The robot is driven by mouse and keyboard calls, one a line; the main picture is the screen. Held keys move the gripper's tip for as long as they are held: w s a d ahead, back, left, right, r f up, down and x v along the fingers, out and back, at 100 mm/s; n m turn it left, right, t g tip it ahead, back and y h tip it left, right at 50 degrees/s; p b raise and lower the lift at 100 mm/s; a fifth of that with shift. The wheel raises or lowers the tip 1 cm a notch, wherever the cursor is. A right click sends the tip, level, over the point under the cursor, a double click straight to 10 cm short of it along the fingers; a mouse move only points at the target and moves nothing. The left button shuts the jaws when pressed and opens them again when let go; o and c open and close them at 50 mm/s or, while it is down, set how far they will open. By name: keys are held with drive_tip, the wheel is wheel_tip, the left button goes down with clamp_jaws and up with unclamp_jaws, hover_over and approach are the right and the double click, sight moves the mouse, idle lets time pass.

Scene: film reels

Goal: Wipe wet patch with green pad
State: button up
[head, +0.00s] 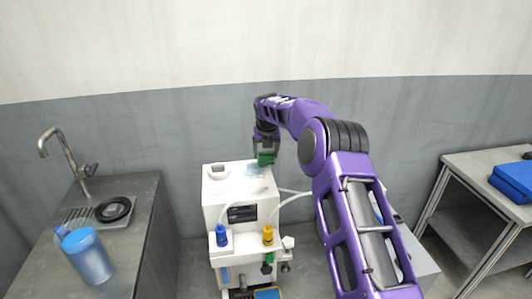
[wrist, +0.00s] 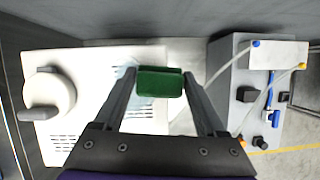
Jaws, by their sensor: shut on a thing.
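The green pad (head: 266,158) is between the fingers of my gripper (head: 266,146), at the right part of the white machine's top (head: 225,185). In the wrist view the pad (wrist: 160,82) spans the gap between the fingertips, and my gripper (wrist: 160,84) is shut on it. A pale bluish wet patch (head: 252,170) shows on the machine top beside the pad. I cannot tell whether the pad touches the top.
A round white cap (head: 217,171) with a handle stands on the machine top, left of the patch. A sink counter with a blue jug (head: 88,256) is at left, a side table (head: 480,165) at right.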

drive_tip(key=shift+f, duration=0.95)
idle(0.4)
